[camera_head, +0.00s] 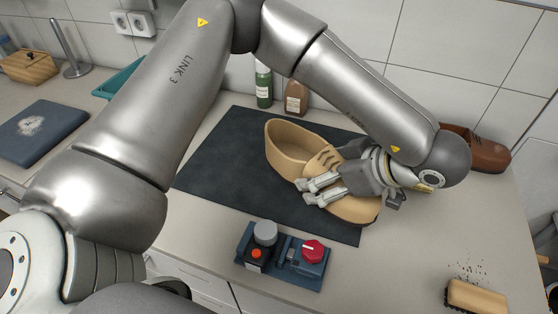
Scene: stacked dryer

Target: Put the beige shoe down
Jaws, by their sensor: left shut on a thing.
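The beige shoe (286,148) is over the right part of the dark mat (225,161). Its open heel end points to the upper left and its toe to the lower right. My left gripper (308,190) reaches in from the right side and is shut on the shoe around its middle. The fingers cover part of the laces and side. I cannot tell whether the sole touches the mat. My right gripper is not in view.
A control box (283,262) with knobs sits in front of the mat. A green bottle (263,86) and a brown bottle (296,97) stand behind it. A brown shoe (487,152) is at the back right, a brush (476,297) at the front right.

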